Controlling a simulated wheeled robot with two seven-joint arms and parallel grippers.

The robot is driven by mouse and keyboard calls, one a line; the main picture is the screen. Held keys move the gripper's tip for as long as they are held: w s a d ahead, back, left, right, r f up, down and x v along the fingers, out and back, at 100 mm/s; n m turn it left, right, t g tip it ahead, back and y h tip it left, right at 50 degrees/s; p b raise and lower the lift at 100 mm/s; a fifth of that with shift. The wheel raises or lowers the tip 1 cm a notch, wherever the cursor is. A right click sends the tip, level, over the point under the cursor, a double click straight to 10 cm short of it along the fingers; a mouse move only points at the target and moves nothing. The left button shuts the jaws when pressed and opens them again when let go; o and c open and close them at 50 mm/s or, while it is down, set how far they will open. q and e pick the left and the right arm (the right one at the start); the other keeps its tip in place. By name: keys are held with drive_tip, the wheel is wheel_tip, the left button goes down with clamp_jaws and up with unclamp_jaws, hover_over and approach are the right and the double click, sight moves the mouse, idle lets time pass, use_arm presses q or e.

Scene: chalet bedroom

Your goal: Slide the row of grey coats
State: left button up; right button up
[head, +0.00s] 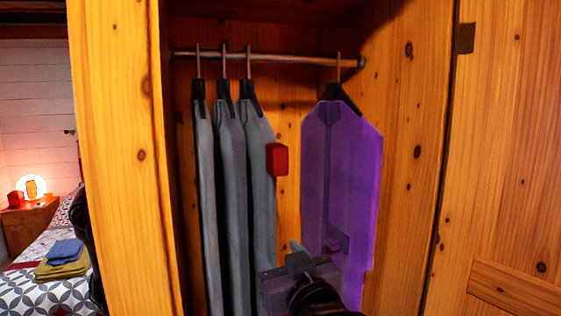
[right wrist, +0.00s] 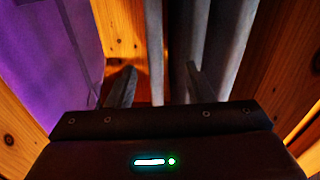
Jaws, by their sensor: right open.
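Three grey coats (head: 231,190) hang side by side on dark hangers at the left of the wardrobe rail (head: 290,60). Their hems run below the picture's edge. A red block (head: 277,160) sits at the front edge of the rightmost grey coat. My right gripper (head: 283,262) is low in front of the wardrobe, between the grey coats and a purple coat. In the right wrist view its jaws (right wrist: 158,85) stand open, with a narrow grey strip (right wrist: 154,45) seen between the fingers. Whether the fingers touch the cloth cannot be told. My left gripper is out of view.
The purple coat (head: 342,180) hangs alone at the right of the rail, with a gap between it and the grey coats. The wardrobe's left side panel (head: 117,150) and right wooden door (head: 510,150) bound the opening. A bed (head: 45,290) stands at far left.

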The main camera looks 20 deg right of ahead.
sight(281, 163)
drive_tip(key=s+r+m+t, duration=0.1)
drive_tip(key=s+r+t, duration=0.4)
drive_tip(key=r, duration=0.8)
drive_tip(key=shift+g, duration=0.5)
drive_tip(key=p+x, duration=0.3)
drive_tip(key=x, duration=0.1)
drive_tip(key=p+x, duration=0.2)
drive_tip(key=shift+w+d+r+p, duration=0.1)
drive_tip(key=shift+d+r+p, duration=0.15)
drive_tip(key=shift+d+p, duration=0.1)
drive_tip(key=shift+w, duration=0.45)
drive_tip(key=shift+s, duration=0.1)
drive_tip(key=shift+c, duration=0.2)
clamp_jaws()
